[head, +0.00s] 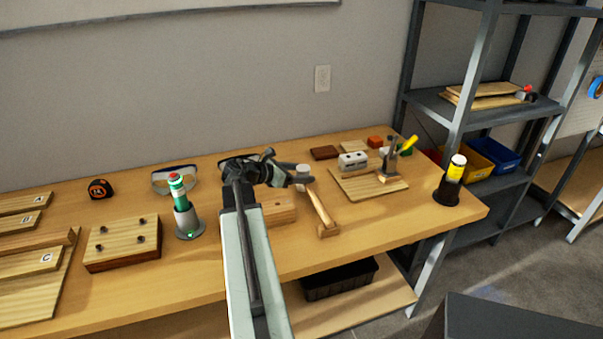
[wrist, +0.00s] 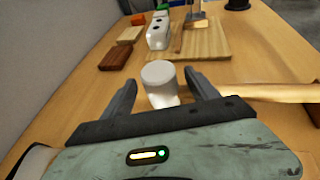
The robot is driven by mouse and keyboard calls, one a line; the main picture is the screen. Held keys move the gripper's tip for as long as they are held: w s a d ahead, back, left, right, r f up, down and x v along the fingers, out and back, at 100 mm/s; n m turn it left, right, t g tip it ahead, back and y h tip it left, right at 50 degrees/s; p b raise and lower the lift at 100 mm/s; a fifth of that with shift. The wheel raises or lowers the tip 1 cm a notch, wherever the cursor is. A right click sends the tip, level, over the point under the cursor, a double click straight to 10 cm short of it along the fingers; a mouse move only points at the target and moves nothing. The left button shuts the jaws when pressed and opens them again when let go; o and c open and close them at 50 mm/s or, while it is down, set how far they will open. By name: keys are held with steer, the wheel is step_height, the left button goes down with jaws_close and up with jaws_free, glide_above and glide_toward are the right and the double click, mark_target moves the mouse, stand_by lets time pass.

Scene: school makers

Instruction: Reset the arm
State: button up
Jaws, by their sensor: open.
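My arm reaches out over the wooden workbench (head: 400,228). My gripper (head: 308,181) is open above the bench. In the wrist view its two dark fingers (wrist: 158,80) stand apart, with a white cylinder (wrist: 160,76) showing between them. Whether the fingers touch it cannot be told. The white cylinder also shows in the head view (head: 303,170), beside the fingertips. A wooden handle (head: 320,206) runs from near the fingers toward the bench front; in the wrist view it extends to the right (wrist: 275,92). Its join to the cylinder is hidden.
A wooden board (head: 358,187) with a clamp-like tool lies to the right, near a grey-white block (head: 353,160). A green bottle in a grey holder (head: 188,222) and a drilled block (head: 122,250) stand left. A black holder (head: 447,192) stands near the right edge.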

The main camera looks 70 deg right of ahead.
steer(key=p+v, duration=0.2)
steer(key=v, duration=0.5)
steer(key=shift+r, duration=0.1)
